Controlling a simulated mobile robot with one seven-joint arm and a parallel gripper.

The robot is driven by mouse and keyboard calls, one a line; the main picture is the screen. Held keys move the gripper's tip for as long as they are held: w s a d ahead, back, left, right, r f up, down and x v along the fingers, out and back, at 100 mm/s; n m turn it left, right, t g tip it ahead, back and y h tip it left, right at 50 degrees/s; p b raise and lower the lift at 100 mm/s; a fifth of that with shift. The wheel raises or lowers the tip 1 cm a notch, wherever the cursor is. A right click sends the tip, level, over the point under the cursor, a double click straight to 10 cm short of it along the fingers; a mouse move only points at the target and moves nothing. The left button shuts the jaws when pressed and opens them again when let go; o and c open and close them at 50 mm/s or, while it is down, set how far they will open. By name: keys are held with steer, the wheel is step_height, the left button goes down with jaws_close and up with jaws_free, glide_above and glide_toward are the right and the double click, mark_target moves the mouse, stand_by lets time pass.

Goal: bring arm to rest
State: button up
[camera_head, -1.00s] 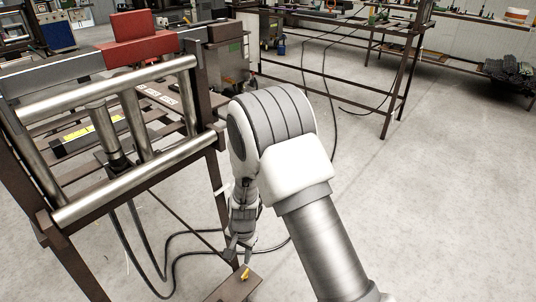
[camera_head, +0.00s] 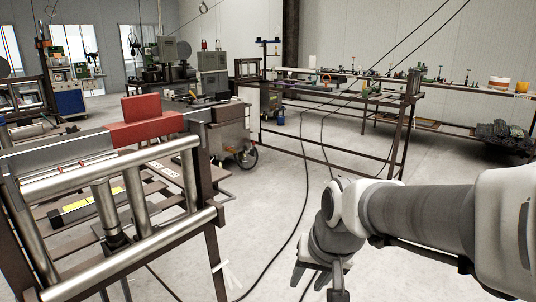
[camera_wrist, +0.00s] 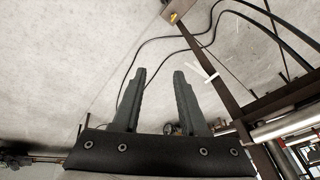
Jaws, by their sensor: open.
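My gripper (camera_head: 318,284) hangs low at the bottom of the head view, right of the steel-roller frame and apart from it. The lower part of the gripper is cut off by the picture's edge. In the wrist view its two dark fingers (camera_wrist: 159,72) stand apart with nothing between them. Bare concrete floor (camera_wrist: 110,60) shows beyond the fingertips. My arm reaches in from the right edge of the head view, with the elbow bent down to the gripper.
The frame with steel rollers (camera_head: 130,245) and a red block (camera_head: 145,127) stands at the left. A long brown rack (camera_head: 335,140) crosses behind. Black cables (camera_head: 303,200) lie on the floor. A brown post with a small yellow mark (camera_wrist: 173,17) shows in the wrist view.

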steer(key=s+d+r+n+t+h, duration=0.1)
steer(key=s+d+r, duration=0.15)
steer(key=s, duration=0.25)
steer(key=s+d+r+t+h, duration=0.1)
steer(key=s+d+r, duration=0.1)
steer(key=s+d, duration=0.3)
step_height(320, 180, up, 19)
steer(key=s+p, duration=0.1)
steer(key=p, duration=1.7)
steer(key=shift+a+p, duration=0.3)
steer(key=shift+a, duration=0.1)
steer(key=shift+a+f, duration=0.15)
steer(key=shift+a, duration=0.05)
